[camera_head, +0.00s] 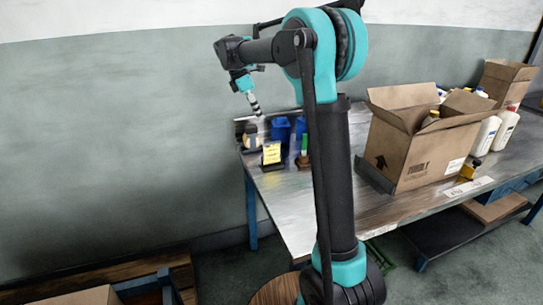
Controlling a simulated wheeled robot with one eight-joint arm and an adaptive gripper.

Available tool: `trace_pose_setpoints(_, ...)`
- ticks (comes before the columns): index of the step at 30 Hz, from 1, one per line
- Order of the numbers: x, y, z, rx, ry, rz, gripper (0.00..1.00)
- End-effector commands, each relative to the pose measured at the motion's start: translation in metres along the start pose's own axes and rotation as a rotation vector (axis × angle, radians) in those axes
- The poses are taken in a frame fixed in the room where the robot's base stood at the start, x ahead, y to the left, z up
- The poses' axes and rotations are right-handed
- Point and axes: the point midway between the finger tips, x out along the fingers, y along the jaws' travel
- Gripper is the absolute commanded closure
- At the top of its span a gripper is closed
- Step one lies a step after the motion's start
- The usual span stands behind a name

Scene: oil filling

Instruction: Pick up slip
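A small yellow slip (271,153) stands in a dark holder (273,166) near the left end of the metal table. A flat white paper (468,187) lies on the table in front of the cardboard box; I cannot tell which of the two is the task's slip. My gripper (256,108) points down above the table's back left corner, above and a little left of the yellow slip and apart from it. Its fingers are too small to tell open from shut.
A large open cardboard box (425,155) stands mid-table, with white bottles (487,135) beside it. Blue containers (281,128) and a small green-topped item (304,150) stand near the yellow slip. The table's front left (290,205) is clear. My arm hides part of the table.

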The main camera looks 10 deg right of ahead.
Motion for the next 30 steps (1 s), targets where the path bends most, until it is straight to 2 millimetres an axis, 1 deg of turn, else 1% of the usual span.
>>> trace_pose_setpoints(2, -0.002, 0.005, -0.001, -0.028, -0.006, -0.005, 0.73)
trace_pose_setpoints(5, 0.006, 0.006, -0.001, -0.039, -0.009, -0.007, 0.73)
trace_pose_setpoints(15, 0.073, 0.005, -0.001, -0.036, -0.009, -0.006, 0.73)
trace_pose_setpoints(18, 0.091, 0.005, 0.0, -0.036, -0.009, -0.006, 0.73)
trace_pose_setpoints(21, 0.106, 0.005, -0.001, -0.035, -0.009, -0.006, 0.73)
trace_pose_setpoints(30, 0.127, 0.003, -0.002, -0.036, -0.008, -0.006, 0.73)
